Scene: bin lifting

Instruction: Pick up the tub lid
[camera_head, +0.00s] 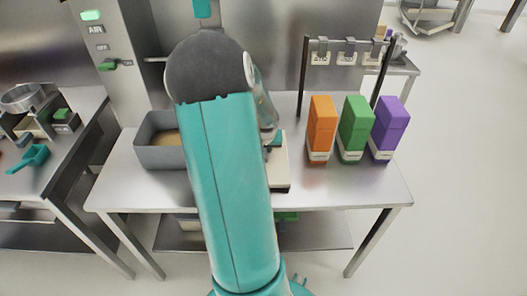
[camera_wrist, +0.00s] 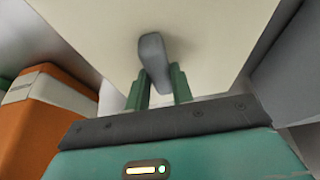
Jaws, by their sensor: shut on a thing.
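The tub lid (camera_wrist: 90,30) is a flat cream panel with a grey handle (camera_wrist: 152,50) standing out from its face. In the wrist view, the two green fingers of my gripper (camera_wrist: 160,88) are shut on this handle, one on each side. In the head view, part of the lid (camera_head: 280,175) shows just right of my arm, which hides the rest of it and most of my gripper. Whether the lid touches the table cannot be told. A grey open tub (camera_head: 158,157) with tan contents stands left of my arm, partly hidden by it.
Orange (camera_head: 320,125), green (camera_head: 354,128) and purple (camera_head: 389,127) boxes stand in a row right of the lid on the steel table (camera_head: 345,190). A metal rack (camera_head: 345,45) stands behind them. A side table (camera_head: 80,130) with a teal scoop (camera_head: 32,157) is at left.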

